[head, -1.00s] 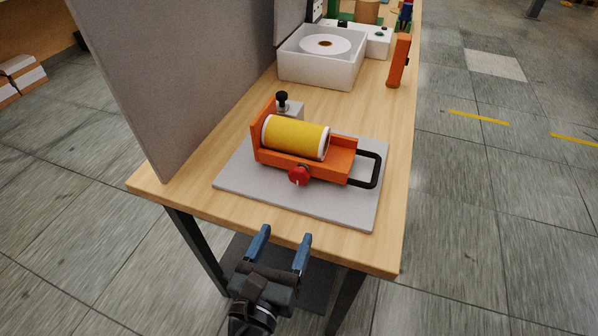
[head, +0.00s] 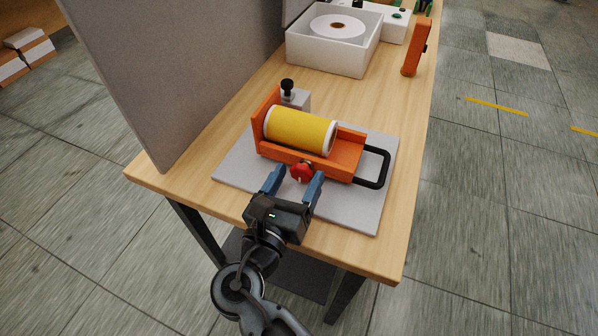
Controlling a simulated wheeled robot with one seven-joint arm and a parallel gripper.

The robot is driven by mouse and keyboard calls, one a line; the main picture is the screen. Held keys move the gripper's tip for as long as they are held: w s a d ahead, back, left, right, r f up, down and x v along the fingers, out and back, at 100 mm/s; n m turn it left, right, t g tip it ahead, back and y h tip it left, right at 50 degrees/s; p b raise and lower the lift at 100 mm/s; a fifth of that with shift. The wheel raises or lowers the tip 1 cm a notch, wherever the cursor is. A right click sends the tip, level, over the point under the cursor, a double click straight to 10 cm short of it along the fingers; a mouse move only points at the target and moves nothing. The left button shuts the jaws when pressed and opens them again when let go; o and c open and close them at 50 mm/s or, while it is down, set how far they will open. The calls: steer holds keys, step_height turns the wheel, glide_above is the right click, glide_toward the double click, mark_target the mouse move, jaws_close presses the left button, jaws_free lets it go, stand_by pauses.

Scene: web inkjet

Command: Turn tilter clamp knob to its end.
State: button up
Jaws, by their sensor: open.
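The orange tilter (head: 345,158) sits on a grey base plate (head: 362,208) near the front of the table. It cradles a yellow roll (head: 298,131) with white ends. A black handle loop (head: 386,168) sticks out at its right. The red clamp knob (head: 302,173) is on the tilter's front side, with a pale mark on its face. My gripper (head: 298,177) is open, with one blue finger on the left of the knob and the other on its right. Whether the fingers touch the knob cannot be told.
A grey block with a black knob (head: 288,88) stands behind the tilter. A grey panel (head: 170,75) rises along the left table edge. A white box holding a disc (head: 328,60) and an orange upright device (head: 416,48) stand farther back. Bare wooden tabletop (head: 365,100) lies between.

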steer(key=shift+w+d, duration=0.25)
steer(key=shift+w, duration=0.35)
steer(key=c, duration=1.1)
